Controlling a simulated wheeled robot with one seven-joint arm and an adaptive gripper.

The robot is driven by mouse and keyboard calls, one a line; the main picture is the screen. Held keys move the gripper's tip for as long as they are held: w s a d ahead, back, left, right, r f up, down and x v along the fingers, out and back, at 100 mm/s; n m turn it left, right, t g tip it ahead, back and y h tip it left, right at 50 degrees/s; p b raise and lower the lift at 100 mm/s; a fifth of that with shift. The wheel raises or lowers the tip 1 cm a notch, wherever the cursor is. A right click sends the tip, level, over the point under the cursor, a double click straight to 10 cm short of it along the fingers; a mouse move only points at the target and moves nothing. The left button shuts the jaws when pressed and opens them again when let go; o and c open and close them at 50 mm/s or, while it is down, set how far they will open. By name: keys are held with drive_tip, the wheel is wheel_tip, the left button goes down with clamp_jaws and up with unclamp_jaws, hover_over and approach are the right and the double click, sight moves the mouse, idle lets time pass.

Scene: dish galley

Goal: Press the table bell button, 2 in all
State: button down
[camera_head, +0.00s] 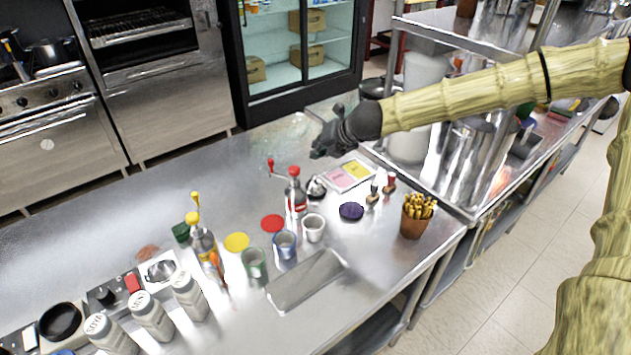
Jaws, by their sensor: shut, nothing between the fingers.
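A small silvery dome with a dark top, which looks like the table bell (316,188), stands on the steel counter (350,265) beside a red-topped grinder (296,192). My gripper (318,153) is dark and shut, with nothing between its fingers. In the picture its fingertips appear just above the bell, apart from it. How high they are over the counter is hard to tell from this one view. The bell's button is too small to make out clearly.
A pink and yellow card (347,175) lies right of the bell. A purple disc (351,211), stamps and a pencil pot (415,217) stand farther right. Cups, a yellow-topped grinder (206,252) and white shakers (151,316) stand left. A steel shelf rack (480,165) stands behind right.

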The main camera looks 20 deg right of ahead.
drive_tip(key=shift+f+b, duration=1.6)
drive_tip(key=shift+f, duration=0.7)
drive_tip(key=shift+f, duration=0.1)
drive_tip(key=shift+f+b, duration=0.3)
drive_tip(key=shift+b, duration=0.15)
drive_tip(key=shift+f+b, duration=0.5)
idle(0.4)
drive_tip(key=shift+r, duration=0.15)
drive_tip(key=shift+r+p, duration=0.75)
drive_tip(key=shift+r, duration=0.05)
wheel_tip(320, 180, up, 5)
drive_tip(key=p, duration=0.3)
drive_tip(key=shift+p, duration=0.4)
